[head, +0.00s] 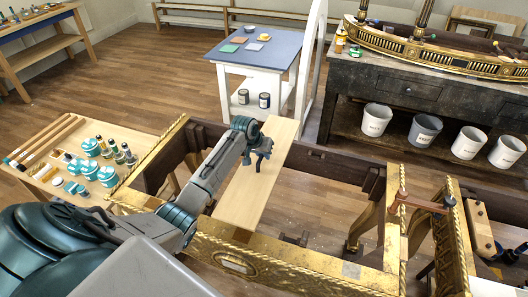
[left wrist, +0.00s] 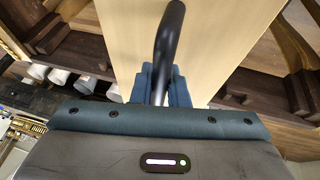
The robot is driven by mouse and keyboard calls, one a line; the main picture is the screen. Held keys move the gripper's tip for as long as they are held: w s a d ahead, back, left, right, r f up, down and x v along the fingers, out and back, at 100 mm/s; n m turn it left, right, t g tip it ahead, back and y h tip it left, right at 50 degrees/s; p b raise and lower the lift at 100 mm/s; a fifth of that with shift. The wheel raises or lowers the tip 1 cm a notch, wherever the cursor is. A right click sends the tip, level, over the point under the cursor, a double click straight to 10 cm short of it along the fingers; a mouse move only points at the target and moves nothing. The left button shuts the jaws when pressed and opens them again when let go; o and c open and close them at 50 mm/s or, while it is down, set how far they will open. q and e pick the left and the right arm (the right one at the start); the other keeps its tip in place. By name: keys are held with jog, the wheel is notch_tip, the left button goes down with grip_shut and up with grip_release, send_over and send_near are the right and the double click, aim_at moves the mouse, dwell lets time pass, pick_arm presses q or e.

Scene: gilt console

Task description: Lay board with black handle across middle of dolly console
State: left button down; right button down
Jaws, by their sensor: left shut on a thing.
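The pale wooden board (head: 245,196) lies lengthwise over the opening of the gilt console frame (head: 300,262), from near its front rail to past its back rail. I cannot tell whether it touches the rails. My left gripper (head: 261,155) is over the far half of the board and shut on its black handle, mostly hidden in the head view. In the left wrist view, the curved black handle (left wrist: 171,38) runs between the blue fingers (left wrist: 160,88), with the board (left wrist: 130,45) behind it. My right gripper is not in view.
A bench (head: 62,190) with jars and brushes stands left of the console. A blue-topped table (head: 275,50) stands behind it. A dark workbench (head: 400,85) with several white buckets is at the back right. A clamp with a brown bar (head: 420,202) sits at the console's right end.

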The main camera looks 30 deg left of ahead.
aim_at(263, 161)
pick_arm(q)
notch_tip(263, 161, down, 3)
jog(key=b, duration=0.2)
jog(key=shift+w+b, duration=0.15)
jog(key=shift+b, duration=0.15)
notch_tip(263, 161, down, 4)
jog(key=b, duration=0.4)
jog(key=shift+f+b, duration=0.2)
jog(key=shift+b, duration=0.15)
jog(key=shift+f+b, duration=0.5)
jog(key=shift+f, duration=0.7)
jog(key=c, duration=0.5)
grip_release()
jog(key=shift+f, duration=0.1)
jog(key=shift+s, duration=0.2)
jog(key=shift+r+p, duration=4.5)
jog(key=shift+r, duration=0.05)
